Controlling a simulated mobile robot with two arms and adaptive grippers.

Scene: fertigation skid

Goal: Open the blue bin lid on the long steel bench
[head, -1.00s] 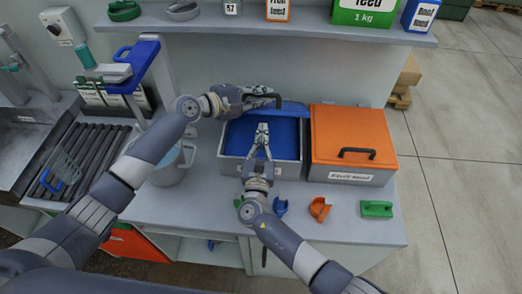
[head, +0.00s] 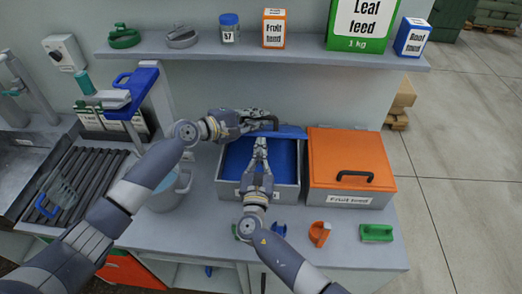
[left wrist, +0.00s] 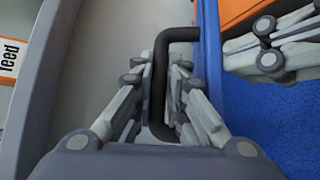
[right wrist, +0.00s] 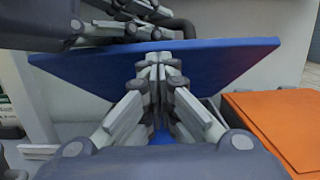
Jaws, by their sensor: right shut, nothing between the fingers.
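The blue lid (head: 290,132) stands raised at the back of the grey bin (head: 287,194), whose blue inside shows. In the right wrist view the lid (right wrist: 225,58) spans across behind the fingers. My left gripper (head: 264,119) is at the lid's black handle (left wrist: 158,90), with its fingers closed around the handle in the left wrist view. My right gripper (head: 261,143) is shut and empty, above the bin on the lid's inner side. In the right wrist view its fingertips (right wrist: 160,63) overlap the lid; I cannot tell whether they touch it.
An orange-lidded bin (head: 348,158) stands close on the right. A grey pot (head: 168,195) is on the left. An orange piece (head: 319,233) and a green piece (head: 376,233) lie at the bench front. A shelf (head: 270,58) with packages overhangs the back.

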